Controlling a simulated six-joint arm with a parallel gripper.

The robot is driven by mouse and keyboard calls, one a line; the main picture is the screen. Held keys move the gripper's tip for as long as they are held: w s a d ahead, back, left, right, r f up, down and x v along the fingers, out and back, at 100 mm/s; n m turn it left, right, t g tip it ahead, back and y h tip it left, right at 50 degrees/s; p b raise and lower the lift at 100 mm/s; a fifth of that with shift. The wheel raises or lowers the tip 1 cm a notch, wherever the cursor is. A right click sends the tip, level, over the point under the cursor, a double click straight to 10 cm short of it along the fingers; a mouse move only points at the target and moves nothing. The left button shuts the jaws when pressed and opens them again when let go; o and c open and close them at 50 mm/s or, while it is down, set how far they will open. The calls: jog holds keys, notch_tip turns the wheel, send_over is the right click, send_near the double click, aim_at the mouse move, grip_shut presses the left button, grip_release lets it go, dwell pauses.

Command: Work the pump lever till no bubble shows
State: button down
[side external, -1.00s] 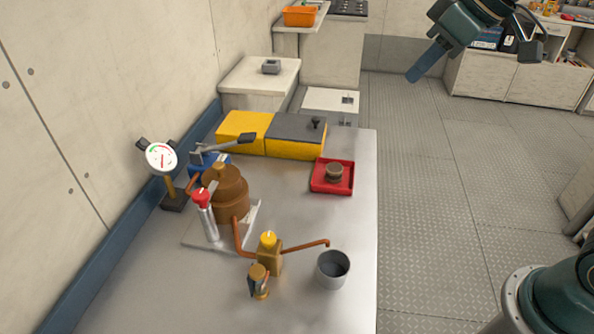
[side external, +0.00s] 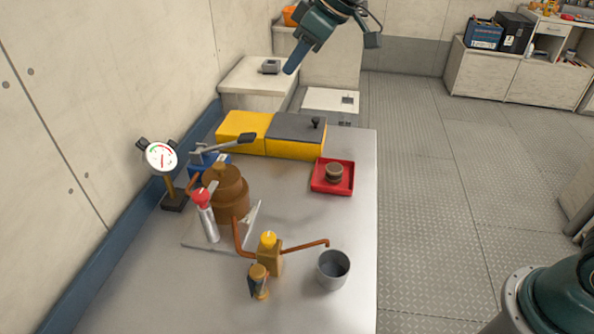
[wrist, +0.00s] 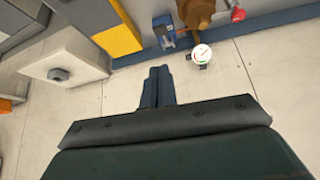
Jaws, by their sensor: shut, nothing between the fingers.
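The pump lever (side external: 228,145) is a grey arm with a dark grip, raised above a blue pump body (side external: 205,165) behind the brown copper vessel (side external: 228,192). A small sight glass (side external: 260,284) with a brass cap stands in front of the brass valve block (side external: 270,260); any bubble in it is too small to tell. My gripper (side external: 290,69) is shut and empty, high above and beyond the bench's far end, apart from the lever. The wrist view shows its closed fingers (wrist: 157,88), with the blue pump body (wrist: 164,30) beyond.
A dial gauge (side external: 161,157) stands by the wall. A yellow box with a dark lid (side external: 296,130) lies behind the pump. A red tray (side external: 345,186) holds a round brown piece (side external: 334,172). A grey cup (side external: 333,270) stands under the copper spout. The bench's right edge is clear.

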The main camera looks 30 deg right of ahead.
jog(key=shift+n+y, duration=0.3)
jog(key=shift+n, duration=0.2)
jog(key=shift+w+a+f, duration=0.65)
jog(key=shift+w+a, duration=0.1)
jog(key=shift+w, duration=0.2)
jog(key=shift+w+a+f, duration=0.65)
jog(key=shift+w+a, duration=0.1)
jog(key=shift+w, duration=0.2)
send_over(243, 136)
jog(key=s+d, duration=0.1)
notch_tip(243, 136, down, 8)
jog(key=shift+f, duration=0.25)
jog(key=f, duration=0.2)
jog(key=shift+s+d+f, duration=0.25)
jog(key=shift+f, duration=0.1)
jog(key=shift+d+f, duration=0.1)
jog(key=shift+f, duration=0.4)
jog(key=shift+s, duration=0.1)
